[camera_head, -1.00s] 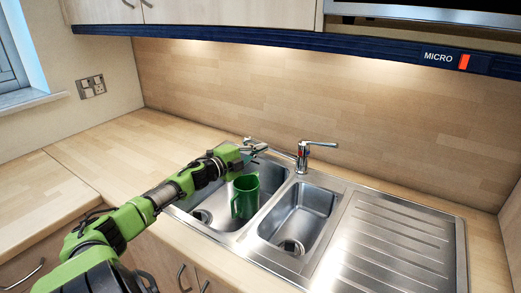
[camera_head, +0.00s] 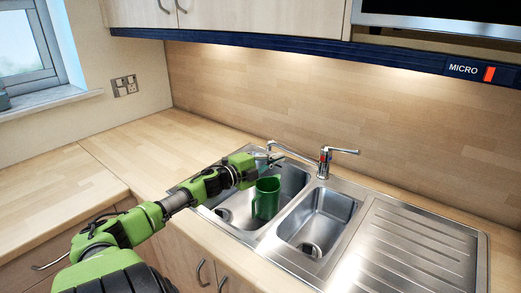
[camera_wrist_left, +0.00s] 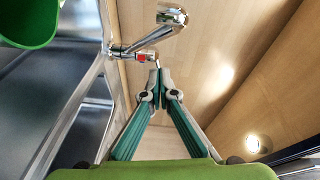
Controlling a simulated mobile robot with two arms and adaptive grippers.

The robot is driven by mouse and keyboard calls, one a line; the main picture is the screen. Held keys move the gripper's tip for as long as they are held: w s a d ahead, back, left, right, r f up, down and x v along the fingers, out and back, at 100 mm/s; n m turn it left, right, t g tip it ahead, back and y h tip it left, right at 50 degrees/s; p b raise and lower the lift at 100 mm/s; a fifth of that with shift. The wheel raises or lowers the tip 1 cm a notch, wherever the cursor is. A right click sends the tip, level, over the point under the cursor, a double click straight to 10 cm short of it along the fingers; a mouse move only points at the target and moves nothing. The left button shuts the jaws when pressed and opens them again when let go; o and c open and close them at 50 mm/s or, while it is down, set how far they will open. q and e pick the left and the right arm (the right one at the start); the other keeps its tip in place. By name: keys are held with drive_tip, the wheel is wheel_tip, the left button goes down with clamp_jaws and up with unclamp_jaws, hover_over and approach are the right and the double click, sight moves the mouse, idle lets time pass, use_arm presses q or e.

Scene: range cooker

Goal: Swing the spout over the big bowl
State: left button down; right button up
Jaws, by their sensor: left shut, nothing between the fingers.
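The chrome tap (camera_head: 324,163) stands behind the sink's two bowls. Its spout (camera_head: 290,150) reaches left, over the rear part of the big bowl (camera_head: 292,182), the left one. My left gripper (camera_head: 278,157) is shut and empty beside the spout, close to its free end. I cannot tell whether they touch. The wrist view shows the closed fingertips (camera_wrist_left: 157,72) just below chrome tap parts (camera_wrist_left: 143,57) with a red mark. My right gripper is not in view.
A green jug (camera_head: 267,200) stands in the big bowl, just below my left gripper; its rim also shows in the wrist view (camera_wrist_left: 28,40). The small bowl (camera_head: 318,215) is empty. The draining board (camera_head: 420,245) and left worktop (camera_head: 150,150) are clear.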

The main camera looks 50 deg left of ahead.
use_arm(q)
drive_tip(key=s, duration=0.6)
drive_tip(key=shift+s+a+r, duration=0.2)
drive_tip(key=shift+a+r, duration=0.15)
drive_tip(key=shift+a, duration=0.05)
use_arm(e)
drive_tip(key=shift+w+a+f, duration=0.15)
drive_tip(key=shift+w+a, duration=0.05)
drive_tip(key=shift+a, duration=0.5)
